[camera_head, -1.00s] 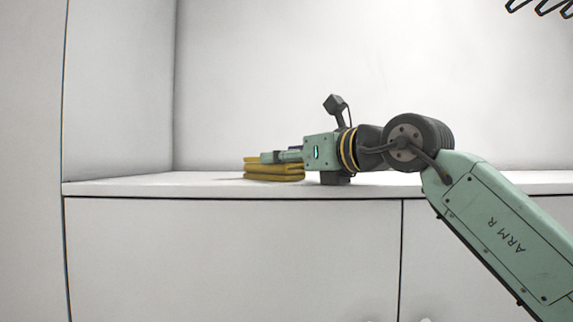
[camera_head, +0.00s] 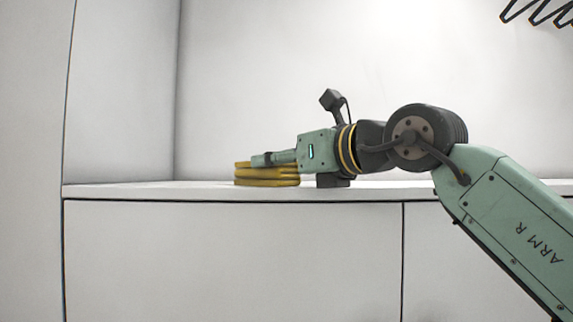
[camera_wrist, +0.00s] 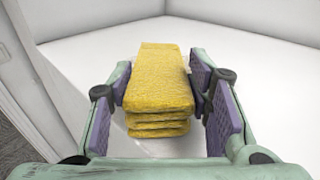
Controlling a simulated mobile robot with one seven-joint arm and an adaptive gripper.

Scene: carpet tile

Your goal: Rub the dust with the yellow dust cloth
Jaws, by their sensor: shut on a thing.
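The yellow dust cloth (camera_head: 266,177) is a thick folded stack on the white counter (camera_head: 130,190). In the wrist view the cloth (camera_wrist: 160,95) lies between the two purple-padded fingers, with its folded layers facing the camera. My gripper (camera_head: 268,159) is shut on the cloth, low over the counter and pointing left. The cloth appears to rest on or just above the surface; I cannot tell which. I cannot make out any dust. The counter under the cloth is hidden.
A white side wall (camera_head: 120,95) stands left of the cloth and a back wall (camera_head: 300,60) behind it. A black zigzag mark (camera_head: 540,8) is on the wall at upper right. The counter's front edge runs above white cabinet doors (camera_head: 230,260). Counter beside the cloth is clear.

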